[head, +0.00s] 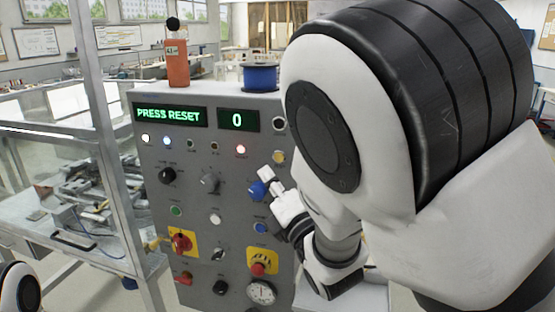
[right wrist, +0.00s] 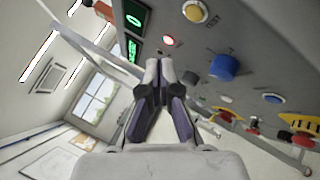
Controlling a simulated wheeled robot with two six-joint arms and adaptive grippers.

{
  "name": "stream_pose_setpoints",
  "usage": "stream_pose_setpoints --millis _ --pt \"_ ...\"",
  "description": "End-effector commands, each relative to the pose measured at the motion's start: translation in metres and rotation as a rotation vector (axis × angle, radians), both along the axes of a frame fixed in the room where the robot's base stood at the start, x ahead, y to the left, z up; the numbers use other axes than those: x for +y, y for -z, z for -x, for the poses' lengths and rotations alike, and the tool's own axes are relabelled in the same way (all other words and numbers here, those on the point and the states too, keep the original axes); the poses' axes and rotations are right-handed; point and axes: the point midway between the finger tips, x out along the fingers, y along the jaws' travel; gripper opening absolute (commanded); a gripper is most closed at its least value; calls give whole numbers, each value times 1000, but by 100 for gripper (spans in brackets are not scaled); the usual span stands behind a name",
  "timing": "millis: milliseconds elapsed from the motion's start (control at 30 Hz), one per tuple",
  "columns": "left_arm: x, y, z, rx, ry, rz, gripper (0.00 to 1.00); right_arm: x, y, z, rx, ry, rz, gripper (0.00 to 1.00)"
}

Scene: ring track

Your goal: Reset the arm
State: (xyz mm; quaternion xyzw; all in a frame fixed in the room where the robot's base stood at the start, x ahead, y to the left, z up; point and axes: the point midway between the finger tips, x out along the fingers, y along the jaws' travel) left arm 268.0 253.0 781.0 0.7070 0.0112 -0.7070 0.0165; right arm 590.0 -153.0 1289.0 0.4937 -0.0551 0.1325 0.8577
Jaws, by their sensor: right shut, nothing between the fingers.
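A grey control panel (head: 195,240) has a green-lettered display (head: 170,114) reading "PRESS RESET" and a smaller display (head: 238,120) reading "0". A red-lit button (head: 240,149) sits below the displays; it also shows just beyond my fingertips in the right wrist view (right wrist: 168,41). My right gripper (head: 266,176) is shut and empty in front of the panel, close to a blue knob (head: 258,190), which also shows in the right wrist view (right wrist: 224,67). I cannot tell whether the fingertips touch the panel. My right arm hides the panel's right side. My left gripper is not in view.
A metal-framed enclosure post (head: 105,130) rises left.

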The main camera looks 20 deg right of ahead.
Motion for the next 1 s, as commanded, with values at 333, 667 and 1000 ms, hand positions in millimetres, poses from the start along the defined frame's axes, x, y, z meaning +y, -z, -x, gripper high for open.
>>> stream_pose_setpoints --millis 333,667,1000 --pt "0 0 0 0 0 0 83 5 -1 1 -5 -8 15 0" --pt "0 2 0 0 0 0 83 -15 88 -6 263 14 -232 0" --pt "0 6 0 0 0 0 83 -74 369 98 1017 501 -1144 0"
